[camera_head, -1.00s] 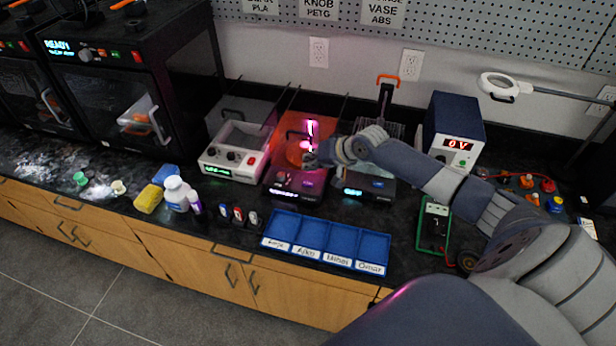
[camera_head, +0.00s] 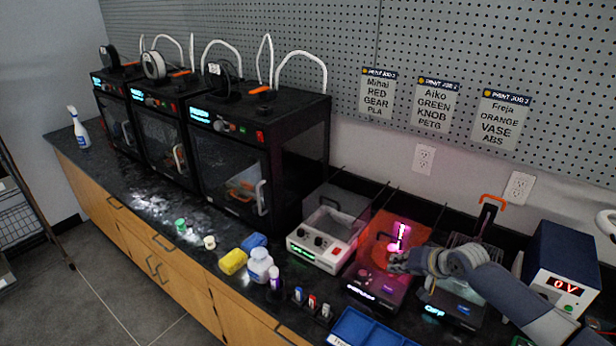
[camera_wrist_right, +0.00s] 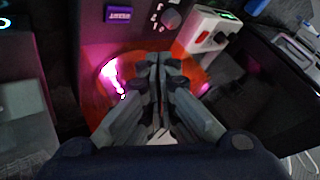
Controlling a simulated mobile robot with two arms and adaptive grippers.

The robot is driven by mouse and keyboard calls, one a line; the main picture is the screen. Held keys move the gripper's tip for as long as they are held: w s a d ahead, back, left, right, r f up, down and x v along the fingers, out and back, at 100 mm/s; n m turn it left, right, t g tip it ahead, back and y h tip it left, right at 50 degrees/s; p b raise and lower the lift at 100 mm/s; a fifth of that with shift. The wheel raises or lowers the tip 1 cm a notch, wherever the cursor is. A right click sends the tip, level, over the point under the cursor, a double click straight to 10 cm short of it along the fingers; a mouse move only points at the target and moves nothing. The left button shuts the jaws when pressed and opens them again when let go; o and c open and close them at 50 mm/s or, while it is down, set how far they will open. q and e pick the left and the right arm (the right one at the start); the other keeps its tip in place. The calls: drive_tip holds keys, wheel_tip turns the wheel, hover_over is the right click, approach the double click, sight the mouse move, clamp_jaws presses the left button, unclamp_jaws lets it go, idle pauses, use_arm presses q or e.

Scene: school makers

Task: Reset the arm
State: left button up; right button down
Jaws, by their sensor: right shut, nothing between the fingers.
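My right arm (camera_head: 500,290) comes in from the lower right in the head view. Its gripper (camera_head: 397,262) is over the front of a small device with an orange-red plate (camera_head: 380,236) and a glowing pink light. In the right wrist view the gripper (camera_wrist_right: 158,62) has its fingers together with nothing between them. The orange plate (camera_wrist_right: 190,62) lies behind the fingers there. I cannot tell whether the fingers touch the device. My left gripper is not in view.
A white control box (camera_head: 322,240) stands left of the device, and a blue power supply (camera_head: 562,262) stands to the right. Three black printers (camera_head: 230,165) line the counter's back. A yellow sponge (camera_head: 233,262), a white bottle (camera_head: 260,266) and a blue tray (camera_head: 365,332) are near the front edge.

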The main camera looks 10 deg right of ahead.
drive_tip(key=s+a+f+n, duration=0.1)
drive_tip(key=s+a+f, duration=0.1)
drive_tip(key=a, duration=0.1)
drive_tip(key=s+a+f+n+g, duration=0.1)
drive_tip(key=s+a+f, duration=0.1)
drive_tip(key=s+a, duration=0.1)
drive_tip(key=s+a+f+n+g, duration=0.1)
drive_tip(key=s+a+f, duration=0.1)
drive_tip(key=a, duration=0.2)
drive_tip(key=shift+s+a+y, duration=0.3)
drive_tip(key=shift+a+y, duration=0.05)
drive_tip(key=shift+y, duration=0.05)
drive_tip(key=s+a+f+n+g, duration=0.1)
drive_tip(key=s+a+f+n, duration=0.15)
drive_tip(key=s+a, duration=0.6)
drive_tip(key=s+r+n+g+h, duration=0.1)
drive_tip(key=s+r+h, duration=0.1)
drive_tip(key=s, duration=0.7)
drive_tip(key=s+r+n+g+h, duration=0.1)
drive_tip(key=s+r, duration=0.2)
drive_tip(key=s, duration=0.6)
wheel_tip(320, 180, down, 28)
drive_tip(key=s+d+g+b, duration=0.1)
drive_tip(key=g+b, duration=0.1)
drive_tip(key=s+d+f+b, duration=0.2)
drive_tip(key=s+d+f, duration=0.1)
drive_tip(key=s+f, duration=1.4)
drive_tip(key=shift+s+f+n+g, duration=0.25)
drive_tip(key=shift+f+n+g, duration=0.15)
drive_tip(key=shift+f, duration=0.55)
